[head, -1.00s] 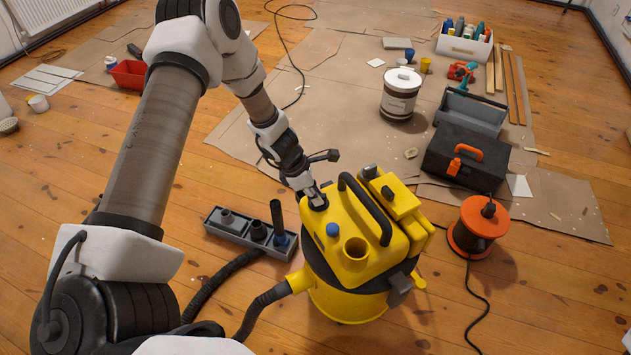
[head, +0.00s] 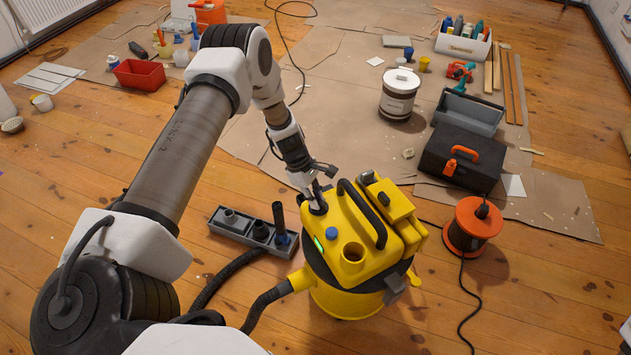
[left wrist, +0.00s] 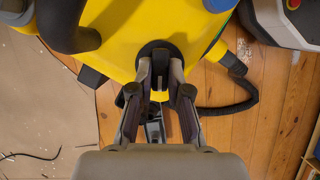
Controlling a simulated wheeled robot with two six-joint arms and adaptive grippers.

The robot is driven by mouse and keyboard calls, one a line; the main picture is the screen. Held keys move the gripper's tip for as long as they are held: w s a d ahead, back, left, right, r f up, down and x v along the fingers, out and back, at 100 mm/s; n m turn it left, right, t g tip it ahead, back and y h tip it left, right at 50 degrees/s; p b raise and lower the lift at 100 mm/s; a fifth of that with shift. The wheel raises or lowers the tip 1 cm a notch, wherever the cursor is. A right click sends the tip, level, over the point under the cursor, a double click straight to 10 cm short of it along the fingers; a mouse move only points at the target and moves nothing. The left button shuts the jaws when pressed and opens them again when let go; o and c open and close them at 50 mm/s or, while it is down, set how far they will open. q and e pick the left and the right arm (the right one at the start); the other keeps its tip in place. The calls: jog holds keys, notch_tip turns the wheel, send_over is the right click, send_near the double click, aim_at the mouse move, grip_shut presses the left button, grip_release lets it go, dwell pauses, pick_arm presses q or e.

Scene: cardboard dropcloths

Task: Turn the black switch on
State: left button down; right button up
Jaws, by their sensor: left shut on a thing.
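A yellow vacuum cleaner (head: 366,262) with a black carry handle stands on the wooden floor. The black switch (head: 318,209) is a round black knob on its top, at the left rear corner. A small green light (head: 319,243) glows on the yellow top near the blue knob (head: 331,233). My left gripper (head: 317,197) points down at the switch and is shut on it. In the left wrist view, the fingers (left wrist: 160,72) cover much of the switch (left wrist: 152,47), and its rim shows around them. My right gripper is not in view.
A grey accessory tray (head: 232,229) and a dark hose lie left of the vacuum. An orange cable reel (head: 473,227) and a black toolbox (head: 461,160) stand to the right. A paint can (head: 399,95) stands on the cardboard behind.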

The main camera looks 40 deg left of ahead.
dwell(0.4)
pick_arm(q)
jog(key=c, duration=1.1)
grip_release()
jog(key=v, duration=1.2)
